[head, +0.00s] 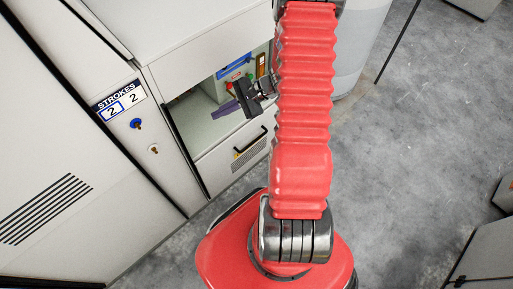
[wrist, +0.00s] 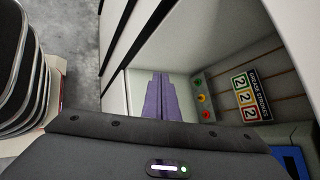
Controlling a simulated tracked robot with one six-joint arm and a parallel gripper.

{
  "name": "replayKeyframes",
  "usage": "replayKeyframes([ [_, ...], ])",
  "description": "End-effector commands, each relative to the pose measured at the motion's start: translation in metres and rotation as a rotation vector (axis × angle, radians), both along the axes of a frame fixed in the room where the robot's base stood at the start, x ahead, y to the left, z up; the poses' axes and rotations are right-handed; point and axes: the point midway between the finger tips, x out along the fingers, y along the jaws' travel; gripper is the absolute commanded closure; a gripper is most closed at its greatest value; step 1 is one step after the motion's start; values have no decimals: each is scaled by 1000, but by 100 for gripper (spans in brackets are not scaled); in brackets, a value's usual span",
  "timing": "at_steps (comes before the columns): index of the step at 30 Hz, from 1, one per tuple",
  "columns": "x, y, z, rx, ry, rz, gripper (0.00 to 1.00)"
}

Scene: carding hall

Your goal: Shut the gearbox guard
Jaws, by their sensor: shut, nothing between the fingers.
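No part in view is marked as the gearbox guard. A pale panel (head: 233,160) with a black bar handle (head: 250,143) and a vent grille sits just below an open recess in the machine; I cannot tell whether it is the guard. My gripper (head: 215,113) is at this recess, its dark body above and right of the purple fingers. In the wrist view the stepped purple fingers (wrist: 160,76) are together, with nothing between them, against the pale recess. The handle is apart from the fingers in the head view.
Inside the recess are coloured buttons (wrist: 204,98) and a grease-stroke counter (wrist: 250,97) reading 222. A STROKES plate (head: 120,101) and a blue knob (head: 136,123) are on the cabinet at left. Bare floor (head: 420,130) lies right of my arm.

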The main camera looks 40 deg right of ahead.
Motion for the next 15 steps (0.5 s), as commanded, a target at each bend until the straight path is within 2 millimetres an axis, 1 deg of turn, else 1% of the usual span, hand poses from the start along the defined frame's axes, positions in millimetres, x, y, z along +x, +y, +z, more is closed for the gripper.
replayKeyframes([
  [1, -1, -9, -14, 28, 12, -45, 100],
  [8, -2, -46, -68, 142, 41, -257, 100],
  [15, -15, -83, -131, 245, 71, -484, 100],
])
